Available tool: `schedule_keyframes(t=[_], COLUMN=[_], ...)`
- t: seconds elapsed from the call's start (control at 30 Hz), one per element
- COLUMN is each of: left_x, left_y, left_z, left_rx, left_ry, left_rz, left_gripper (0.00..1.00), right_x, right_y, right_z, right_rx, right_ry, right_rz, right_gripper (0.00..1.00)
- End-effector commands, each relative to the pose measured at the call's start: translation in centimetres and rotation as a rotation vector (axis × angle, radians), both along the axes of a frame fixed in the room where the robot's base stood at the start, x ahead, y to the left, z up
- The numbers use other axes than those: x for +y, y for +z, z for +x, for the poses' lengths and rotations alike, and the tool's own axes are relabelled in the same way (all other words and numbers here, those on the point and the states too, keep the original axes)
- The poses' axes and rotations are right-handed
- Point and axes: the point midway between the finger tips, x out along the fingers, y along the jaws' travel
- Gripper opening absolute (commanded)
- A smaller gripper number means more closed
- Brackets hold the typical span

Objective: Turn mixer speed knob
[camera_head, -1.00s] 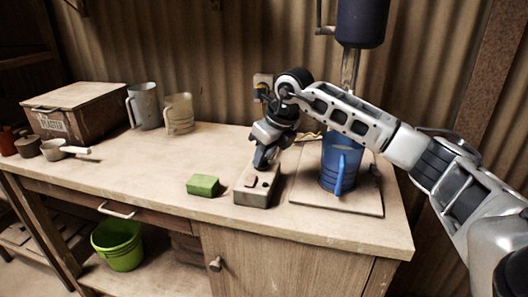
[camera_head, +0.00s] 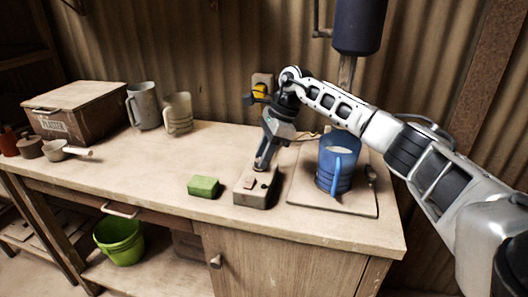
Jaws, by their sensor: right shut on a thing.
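The mixer's control box (camera_head: 256,196) is a small beige block on the bench, with dark controls on its top. My right gripper (camera_head: 260,168) points down at the top of this box and is shut on the speed knob, which the fingers mostly hide. The mixer (camera_head: 361,25), a dark blue cylinder with a shaft, hangs above a blue jug (camera_head: 338,165) on a board. My left gripper is not in view.
A green sponge-like block (camera_head: 203,187) lies left of the control box. A plaster box (camera_head: 75,112), two jugs (camera_head: 143,106) and a small pan (camera_head: 60,150) stand further left. The bench (camera_head: 140,170) is clear in its left middle.

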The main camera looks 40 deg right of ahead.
Motion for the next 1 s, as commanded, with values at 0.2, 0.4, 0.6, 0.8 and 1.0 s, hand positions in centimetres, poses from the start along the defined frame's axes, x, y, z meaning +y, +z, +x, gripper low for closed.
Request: schedule_keyframes(t=[0.2,0.4,0.6,0.8,1.0], left_x=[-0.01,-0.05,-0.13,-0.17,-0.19], left_y=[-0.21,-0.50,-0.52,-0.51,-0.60], left_z=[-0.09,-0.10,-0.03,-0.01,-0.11], left_rx=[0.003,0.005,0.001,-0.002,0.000], left_ry=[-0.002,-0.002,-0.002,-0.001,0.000], left_rz=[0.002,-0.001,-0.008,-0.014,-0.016], left_gripper=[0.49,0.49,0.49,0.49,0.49], right_x=[0.01,0.02,0.00,0.01,0.01], right_y=[0.17,0.10,0.08,0.08,0.07], right_z=[0.36,0.51,0.62,0.69,0.69], right_rx=[-0.004,-0.004,-0.004,-0.004,-0.003], right_ry=[0.202,0.381,0.526,0.625,0.678], right_rz=[0.001,0.000,-0.001,-0.002,-0.002], right_gripper=[0.03,0.03,0.03,0.03,0.03])
